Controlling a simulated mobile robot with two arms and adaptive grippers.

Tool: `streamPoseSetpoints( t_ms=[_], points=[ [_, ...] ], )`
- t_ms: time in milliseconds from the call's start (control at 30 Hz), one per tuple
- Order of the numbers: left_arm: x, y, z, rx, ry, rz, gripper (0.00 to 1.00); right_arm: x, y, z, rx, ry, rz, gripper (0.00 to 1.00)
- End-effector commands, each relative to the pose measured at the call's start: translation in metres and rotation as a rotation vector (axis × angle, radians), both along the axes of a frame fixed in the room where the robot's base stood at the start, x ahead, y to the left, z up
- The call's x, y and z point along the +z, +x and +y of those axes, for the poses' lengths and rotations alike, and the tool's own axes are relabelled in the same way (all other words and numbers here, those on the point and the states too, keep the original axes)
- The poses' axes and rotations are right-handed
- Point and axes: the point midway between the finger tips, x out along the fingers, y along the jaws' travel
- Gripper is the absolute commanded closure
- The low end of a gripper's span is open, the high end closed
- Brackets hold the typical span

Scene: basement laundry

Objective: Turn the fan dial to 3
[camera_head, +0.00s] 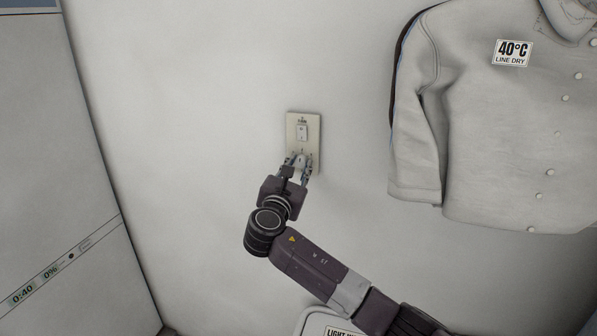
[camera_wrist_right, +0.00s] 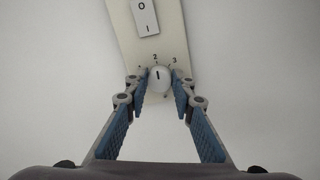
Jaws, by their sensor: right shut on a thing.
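The fan dial (camera_wrist_right: 160,80) is a round white knob low on a cream wall plate (camera_head: 311,127). Its black line points up, close to the mark 2. The mark 3 is up and to the right of the knob; the area left of the knob is partly behind a finger. My right gripper (camera_head: 299,162) reaches the plate from below and is shut on the dial, with a blue-padded finger on each side in the wrist view. My left gripper is not in view.
A rocker switch marked O and I (camera_wrist_right: 145,17) sits on the plate above the dial. A white shirt (camera_head: 490,130) with a "40°C line dry" label hangs at right. A white appliance (camera_head: 60,150) stands at left. The wall around the plate is clear.

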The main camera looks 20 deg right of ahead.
Motion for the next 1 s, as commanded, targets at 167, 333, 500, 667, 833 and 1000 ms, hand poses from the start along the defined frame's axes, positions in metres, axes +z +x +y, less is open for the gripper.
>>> streamPoseSetpoints(
  t_ms=[167,333,500,667,833,1000],
  points=[
    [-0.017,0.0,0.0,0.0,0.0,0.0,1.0,-0.006,0.0,0.001,0.001,0.142,-0.091,1.0],
    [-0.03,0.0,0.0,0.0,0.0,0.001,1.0,-0.007,0.0,0.001,0.001,0.276,-0.181,1.0],
    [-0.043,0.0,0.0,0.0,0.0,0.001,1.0,-0.007,0.0,0.001,0.001,0.403,-0.268,1.0],
    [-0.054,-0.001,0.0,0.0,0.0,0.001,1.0,-0.007,0.0,0.001,0.001,0.507,-0.339,1.0],
    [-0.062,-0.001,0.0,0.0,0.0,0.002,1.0,-0.006,0.0,0.001,-0.001,0.594,-0.396,1.0],
    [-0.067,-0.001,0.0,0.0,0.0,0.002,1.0,-0.006,0.0,0.0,-0.001,0.649,-0.434,1.0]
  ],
)
